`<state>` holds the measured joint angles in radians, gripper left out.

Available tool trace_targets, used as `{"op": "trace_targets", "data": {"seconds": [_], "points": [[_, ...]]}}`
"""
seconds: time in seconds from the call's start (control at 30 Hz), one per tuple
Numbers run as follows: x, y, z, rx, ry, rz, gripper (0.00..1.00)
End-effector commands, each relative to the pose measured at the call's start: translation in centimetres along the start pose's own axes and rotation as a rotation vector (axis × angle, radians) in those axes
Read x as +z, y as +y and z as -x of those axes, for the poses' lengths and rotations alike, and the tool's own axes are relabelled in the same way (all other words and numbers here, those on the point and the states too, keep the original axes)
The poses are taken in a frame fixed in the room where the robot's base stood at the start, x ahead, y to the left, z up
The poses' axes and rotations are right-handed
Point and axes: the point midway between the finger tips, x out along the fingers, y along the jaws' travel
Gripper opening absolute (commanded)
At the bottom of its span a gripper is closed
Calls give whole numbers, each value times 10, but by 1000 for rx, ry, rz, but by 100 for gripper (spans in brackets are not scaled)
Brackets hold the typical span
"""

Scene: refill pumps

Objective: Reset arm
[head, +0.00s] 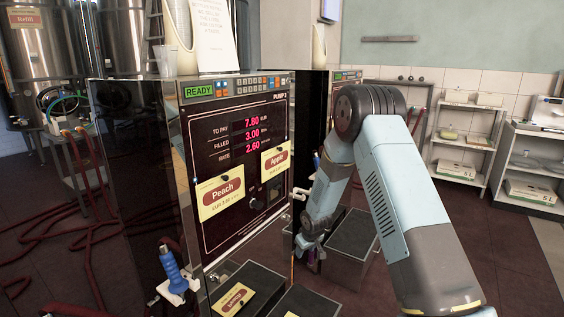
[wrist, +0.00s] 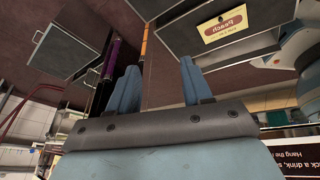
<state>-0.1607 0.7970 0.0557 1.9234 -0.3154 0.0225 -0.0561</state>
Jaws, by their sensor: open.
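My arm (head: 395,190) is light blue and grey, bent at a raised elbow on the right of the head view. Its forearm reaches down in front of the pump. My gripper (head: 308,250) hangs low, just right of the pump's lower front edge; its fingers are small and partly unclear there. In the wrist view my gripper (wrist: 157,76) shows two blue fingers spread apart with nothing between them. A dark purple rod (wrist: 111,58) and an orange rod (wrist: 145,38) show beyond the fingers; I cannot tell how close they are.
A pump (head: 240,135) reading READY stands left of my forearm, with Peach (head: 222,192) and Apple (head: 275,160) labels. A blue-handled nozzle (head: 173,270) hangs at its lower left. Dark platforms (head: 352,235) lie below. Shelves (head: 467,140) stand back right; red hoses (head: 60,230) lie left.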

Motion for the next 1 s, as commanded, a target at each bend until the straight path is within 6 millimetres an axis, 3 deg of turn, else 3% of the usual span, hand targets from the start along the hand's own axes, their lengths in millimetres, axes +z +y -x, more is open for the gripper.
{"op": "trace_targets", "data": {"seconds": [0.1, 0.47, 0.73, 1.0], "points": [[-9, 14, 46, 25, 5, -27, 49], [-9, 42, 175, 84, 4, -110, 49], [7, 50, 267, 117, 8, -178, 49], [36, 48, 351, 141, 13, -249, 49]]}}
